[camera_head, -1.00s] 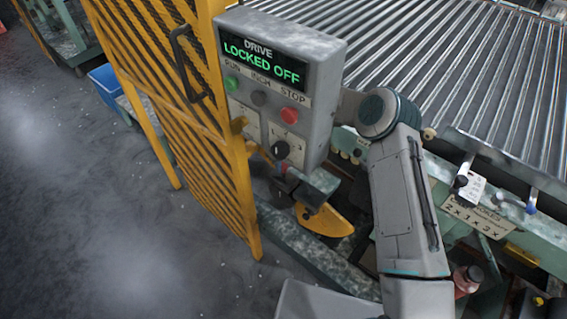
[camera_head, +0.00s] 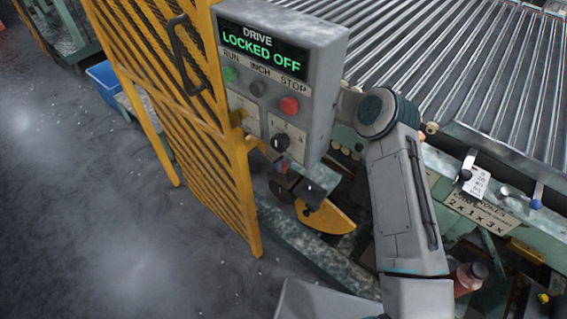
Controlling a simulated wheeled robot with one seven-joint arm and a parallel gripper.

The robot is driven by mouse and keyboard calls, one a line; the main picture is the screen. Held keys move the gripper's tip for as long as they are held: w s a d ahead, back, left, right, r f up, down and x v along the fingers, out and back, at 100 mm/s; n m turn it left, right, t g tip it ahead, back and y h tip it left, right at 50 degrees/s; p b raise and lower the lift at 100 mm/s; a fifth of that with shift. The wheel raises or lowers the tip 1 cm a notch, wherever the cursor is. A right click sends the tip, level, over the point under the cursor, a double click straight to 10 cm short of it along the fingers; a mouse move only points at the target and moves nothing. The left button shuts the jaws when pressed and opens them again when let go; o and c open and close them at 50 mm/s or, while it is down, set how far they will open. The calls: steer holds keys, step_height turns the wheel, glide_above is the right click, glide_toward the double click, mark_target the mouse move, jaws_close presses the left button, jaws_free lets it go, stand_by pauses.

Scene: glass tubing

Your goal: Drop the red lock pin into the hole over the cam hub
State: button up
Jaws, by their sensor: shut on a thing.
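My arm (camera_head: 403,200) rises at the right of the middle, bends at its elbow (camera_head: 385,112) and passes behind the grey control box (camera_head: 320,90). My gripper is hidden behind that box, so I cannot see its jaws. Below the box is a yellow cam-shaped plate (camera_head: 328,217), with a mottled grey-green bracket (camera_head: 319,182) above it. A small red patch (camera_head: 290,178) shows left of the bracket; I cannot tell whether it is the lock pin. The hole over the hub cannot be made out.
The box display reads "LOCKED OFF". A yellow mesh guard (camera_head: 170,100) stands open at left. A roller bed (camera_head: 470,70) fills the upper right. Levers, including a blue-knobbed one (camera_head: 536,203), and a label plate (camera_head: 482,213) sit at right.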

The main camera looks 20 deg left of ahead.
steer(key=shift+f, duration=0.25)
steer(key=o, duration=1)
steer(key=shift+o, duration=0.2)
steer(key=shift+r, duration=0.1)
step_height(320, 180, up, 14)
steer(key=b, duration=0.1)
steer(key=shift+d, duration=0.1)
